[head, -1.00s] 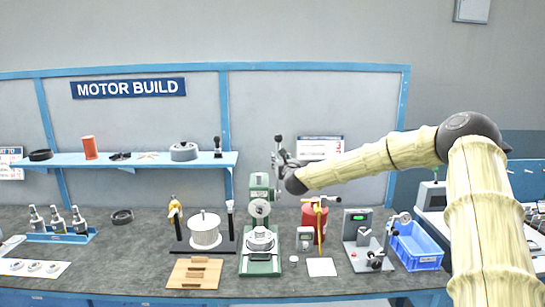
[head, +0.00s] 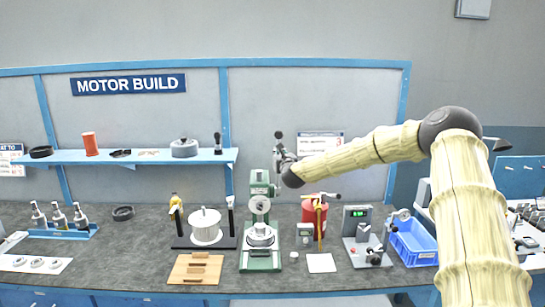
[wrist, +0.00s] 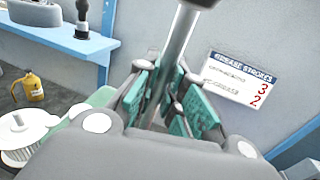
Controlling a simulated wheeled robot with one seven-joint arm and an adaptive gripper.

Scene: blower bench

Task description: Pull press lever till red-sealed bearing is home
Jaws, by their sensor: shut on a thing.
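The green arbor press (head: 262,258) stands upright on the bench in the head view, with a pale round part (head: 261,233) under its ram. Its lever rises beside the column to a dark knob (head: 278,134). My gripper (head: 281,160) is shut on the lever, below the knob. In the wrist view my gripper's green pads (wrist: 172,92) close around the metal lever rod (wrist: 182,38). I cannot make out a red seal or how deep the bearing sits.
A white spool stand (head: 205,228) is left of the press, with a wooden block (head: 195,268) in front. A red canister (head: 312,215), a grey gauge fixture (head: 358,240) and a blue bin (head: 412,243) stand right. A sign (wrist: 240,78) hangs behind.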

